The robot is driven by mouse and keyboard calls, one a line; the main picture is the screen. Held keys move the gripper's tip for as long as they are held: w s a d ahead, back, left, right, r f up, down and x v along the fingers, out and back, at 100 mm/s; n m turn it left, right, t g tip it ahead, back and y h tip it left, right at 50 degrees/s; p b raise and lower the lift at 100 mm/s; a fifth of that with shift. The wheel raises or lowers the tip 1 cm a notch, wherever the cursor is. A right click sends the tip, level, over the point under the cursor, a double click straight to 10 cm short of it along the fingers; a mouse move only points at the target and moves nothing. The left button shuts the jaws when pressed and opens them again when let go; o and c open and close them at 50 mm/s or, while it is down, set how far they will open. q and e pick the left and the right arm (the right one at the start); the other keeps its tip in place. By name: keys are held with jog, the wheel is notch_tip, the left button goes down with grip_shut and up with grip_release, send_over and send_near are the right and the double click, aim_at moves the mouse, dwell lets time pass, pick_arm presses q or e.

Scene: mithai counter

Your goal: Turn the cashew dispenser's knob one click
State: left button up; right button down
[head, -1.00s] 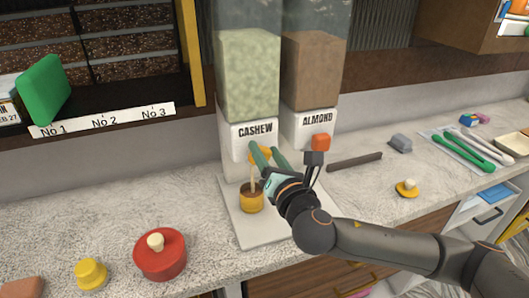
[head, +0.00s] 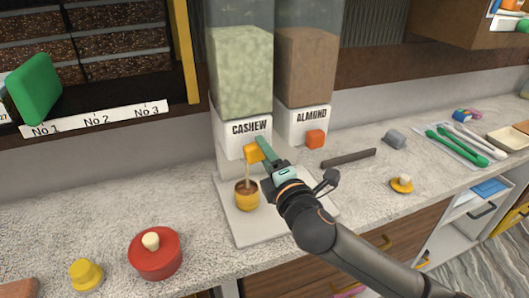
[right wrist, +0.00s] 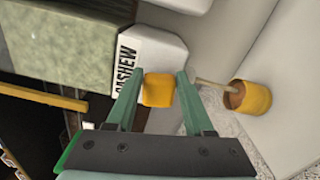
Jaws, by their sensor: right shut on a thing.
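The cashew dispenser (head: 241,75) stands on the counter, full of pale green-looking contents, with a white block labelled CASHEW. Its orange-yellow knob (head: 252,152) is on the front of that block. My right gripper (head: 262,148) is shut on the knob, its green fingers on either side of it; in the right wrist view the knob (right wrist: 158,90) sits between the fingertips. A small yellow cup (head: 246,197) with brown inside stands below, and a pale rod-like thing reaches up from it. My left gripper is out of view.
The almond dispenser (head: 305,70) with its orange knob (head: 315,139) stands close on the right. A red lidded pot (head: 155,255) and a yellow lidded thing (head: 86,274) stand at the front left. Counter between pot and cup is clear.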

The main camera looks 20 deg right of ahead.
jog(key=shift+f+m, duration=0.15)
jog(key=shift+m, duration=0.85)
jog(key=shift+c, duration=1.4)
grip_release()
jog(key=s+p, duration=0.2)
jog(key=s, duration=1)
jog(key=shift+s+d, duration=0.2)
jog(key=shift+s, duration=0.05)
